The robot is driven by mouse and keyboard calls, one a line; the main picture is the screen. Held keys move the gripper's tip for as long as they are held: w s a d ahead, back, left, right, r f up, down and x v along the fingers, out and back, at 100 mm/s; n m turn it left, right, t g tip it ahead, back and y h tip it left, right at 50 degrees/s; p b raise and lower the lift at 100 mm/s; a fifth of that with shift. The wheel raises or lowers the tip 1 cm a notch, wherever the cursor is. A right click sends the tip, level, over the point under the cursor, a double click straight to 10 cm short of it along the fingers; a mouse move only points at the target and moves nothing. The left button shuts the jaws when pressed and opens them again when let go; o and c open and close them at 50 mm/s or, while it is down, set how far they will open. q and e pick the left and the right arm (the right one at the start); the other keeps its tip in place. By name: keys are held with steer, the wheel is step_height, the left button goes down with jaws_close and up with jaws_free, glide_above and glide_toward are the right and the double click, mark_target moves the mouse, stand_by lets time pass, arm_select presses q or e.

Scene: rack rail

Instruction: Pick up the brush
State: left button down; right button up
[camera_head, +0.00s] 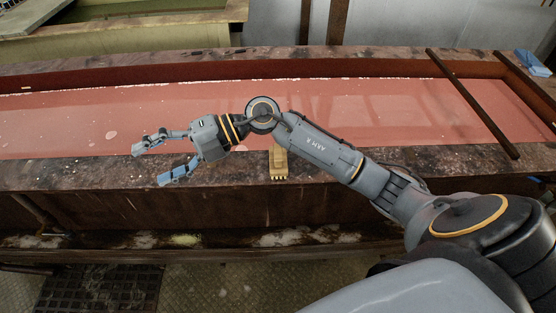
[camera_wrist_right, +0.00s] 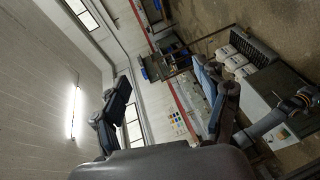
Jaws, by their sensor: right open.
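A small yellowish brush (camera_head: 278,163) lies on the near rim of the long tank, its lower end toward me. Its upper part is partly hidden behind my right arm. My right gripper (camera_head: 148,165) is open and empty. It points left above the near rim, to the left of the brush and apart from it. In the right wrist view its two spread fingers (camera_wrist_right: 161,72) show with nothing between them, and the brush is not seen there. My left gripper is in neither view.
The long tank (camera_head: 400,105) holds reddish liquid. A dark bar (camera_head: 470,100) crosses it at the right, and a blue cloth (camera_head: 532,63) lies at the far right corner. The near rim (camera_head: 70,175) is clear left of my gripper. A floor grate (camera_head: 95,290) lies below.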

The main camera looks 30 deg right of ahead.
steer(key=w+d+f+g+h, duration=0.2)
steer(key=d+f+h, duration=0.35)
steer(key=d, duration=0.35)
steer(key=r+m+g+h, duration=0.1)
steer(key=m+h, duration=0.2)
steer(key=h, duration=0.7)
glide_above(278, 151)
step_height(278, 151, down, 7)
steer(key=shift+s+f+p, duration=0.1)
steer(key=shift+f+p, duration=0.1)
steer(key=shift+p, duration=0.95)
step_height(278, 151, down, 5)
steer(key=p, duration=0.2)
steer(key=shift+p, duration=0.4)
steer(key=shift+f, duration=0.25)
steer(key=c, duration=1.4)
steer(key=shift+r+b, duration=0.45)
steer(key=shift+b, duration=0.05)
steer(key=shift+c, duration=0.2)
step_height(278, 151, up, 3)
steer(key=shift+s+a+f+b, duration=0.1)
steer(key=shift+f+b, duration=0.05)
steer(key=shift+b, duration=0.8)
steer(key=s+a+r+b, duration=0.3)
steer(key=s+a+r, duration=0.3)
steer(key=s+r, duration=0.3)
steer(key=s, duration=0.3)
steer(key=shift+r, duration=0.3)
